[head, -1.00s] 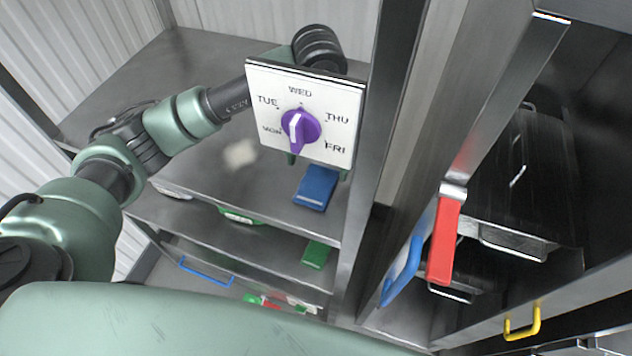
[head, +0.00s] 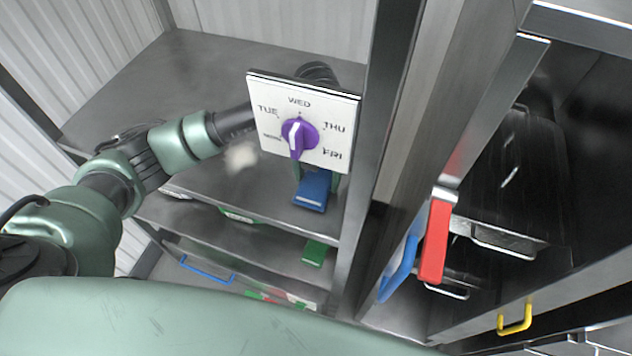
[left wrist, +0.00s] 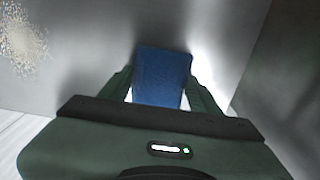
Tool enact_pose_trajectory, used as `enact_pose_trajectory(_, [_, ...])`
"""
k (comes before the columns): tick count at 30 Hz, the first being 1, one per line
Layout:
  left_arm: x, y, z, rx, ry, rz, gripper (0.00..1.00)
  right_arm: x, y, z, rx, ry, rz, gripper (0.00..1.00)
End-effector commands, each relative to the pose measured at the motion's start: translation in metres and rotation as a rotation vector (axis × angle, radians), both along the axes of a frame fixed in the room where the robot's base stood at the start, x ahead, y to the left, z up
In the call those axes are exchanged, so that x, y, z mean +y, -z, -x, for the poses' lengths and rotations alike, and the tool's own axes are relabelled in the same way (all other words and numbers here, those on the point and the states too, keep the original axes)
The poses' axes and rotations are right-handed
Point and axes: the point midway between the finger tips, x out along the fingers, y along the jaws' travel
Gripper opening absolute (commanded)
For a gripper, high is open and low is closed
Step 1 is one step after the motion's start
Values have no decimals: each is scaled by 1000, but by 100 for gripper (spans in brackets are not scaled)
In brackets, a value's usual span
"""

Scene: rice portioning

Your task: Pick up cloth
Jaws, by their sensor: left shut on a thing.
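The cloth (head: 313,187) is a blue folded piece near the front edge of the upper metal shelf. My left gripper (head: 317,178) reaches down to it, with its body mostly hidden behind the day dial. In the left wrist view the cloth (left wrist: 162,75) sits between the two green fingers of my left gripper (left wrist: 161,88). The fingers press on its left and right sides, and it looks flat and low. I cannot tell whether it is clear of the shelf. My right gripper is not in view.
A white day dial (head: 305,122) with a purple knob blocks part of the head view. A pale grain patch (head: 240,155) lies left of the cloth. Lower shelves hold a green item (head: 315,252). A metal post (head: 372,140) stands at right, beside drawers with red (head: 434,242) and yellow (head: 515,319) handles.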

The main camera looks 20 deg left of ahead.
Motion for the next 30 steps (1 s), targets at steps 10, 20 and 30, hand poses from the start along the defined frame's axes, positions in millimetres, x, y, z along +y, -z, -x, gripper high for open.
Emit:
enact_pose_trajectory(10, [0,-21,-1,-4,1,1,24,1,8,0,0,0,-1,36])
enact_pose_trajectory(20, [1,-111,-3,-13,0,-2,24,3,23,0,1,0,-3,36])
enact_pose_trajectory(30, [0,-183,-1,-4,-1,-1,24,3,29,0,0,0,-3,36])
